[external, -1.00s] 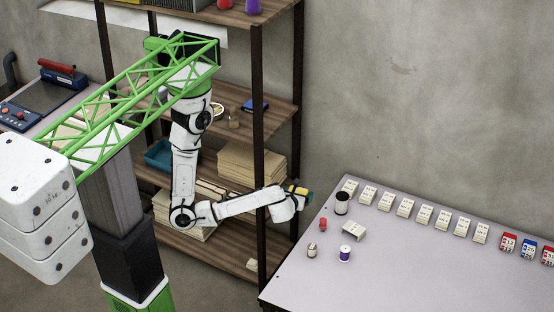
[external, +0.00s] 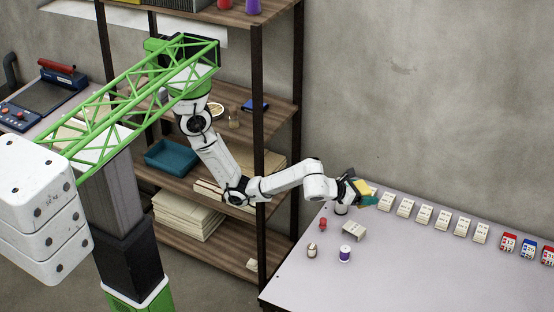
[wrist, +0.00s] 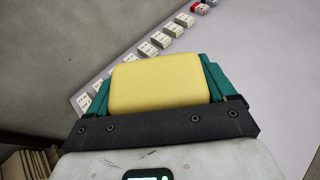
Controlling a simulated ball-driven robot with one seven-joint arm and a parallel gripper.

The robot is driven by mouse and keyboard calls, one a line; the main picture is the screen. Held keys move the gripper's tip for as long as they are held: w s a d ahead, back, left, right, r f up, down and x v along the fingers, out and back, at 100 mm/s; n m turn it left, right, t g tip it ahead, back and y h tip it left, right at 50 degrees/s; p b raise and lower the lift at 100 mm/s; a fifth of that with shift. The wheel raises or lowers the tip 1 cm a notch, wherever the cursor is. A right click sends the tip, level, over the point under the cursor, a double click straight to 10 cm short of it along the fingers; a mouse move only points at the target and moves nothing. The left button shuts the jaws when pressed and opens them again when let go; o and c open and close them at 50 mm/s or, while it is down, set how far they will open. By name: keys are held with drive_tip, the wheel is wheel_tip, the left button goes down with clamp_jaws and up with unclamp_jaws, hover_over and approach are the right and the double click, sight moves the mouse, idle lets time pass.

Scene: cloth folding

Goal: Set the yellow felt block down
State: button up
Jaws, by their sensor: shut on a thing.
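The yellow felt block (wrist: 160,82) fills the middle of the wrist view, between the teal fingers of my gripper (wrist: 160,95). In the external view my gripper (external: 364,192) is over the table's far left part, near the wall, with the yellow felt block (external: 362,186) in it. My gripper is shut on the block and holds it above the table (external: 420,260). My gripper hides part of a small dark-and-white cylinder (external: 341,210) and the first white blocks of the row behind it.
A row of white labelled blocks (external: 424,214) runs along the table's back edge, ending in red and blue ones (external: 528,248). A white piece (external: 354,232), a red spool (external: 323,224), a purple-and-white spool (external: 345,253) and a small jar (external: 312,250) stand at the left. The table's front is clear.

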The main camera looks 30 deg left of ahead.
drive_tip(key=s+f+b, duration=0.3)
drive_tip(key=s+f, duration=0.5)
drive_tip(key=f, duration=0.1)
drive_tip(key=h+b, duration=0.1)
drive_tip(key=b, duration=0.3)
hover_over(373, 275)
drive_tip(key=shift+m+g, duration=0.3)
drive_tip(key=shift+m, duration=0.1)
drive_tip(key=f, duration=1.7)
drive_tip(key=shift+s+a+f, duration=0.2)
drive_tip(key=shift+a+f, duration=0.05)
drive_tip(key=shift+a, duration=0.15)
drive_tip(key=shift+w+d+f, duration=0.2)
drive_tip(key=shift+d+f, duration=0.1)
drive_tip(key=shift+f, duration=0.15)
drive_tip(key=shift+f+b, duration=0.5)
drive_tip(key=shift+f, duration=1)
drive_tip(key=shift+f, duration=0.1)
drive_tip(key=o, duration=0.9)
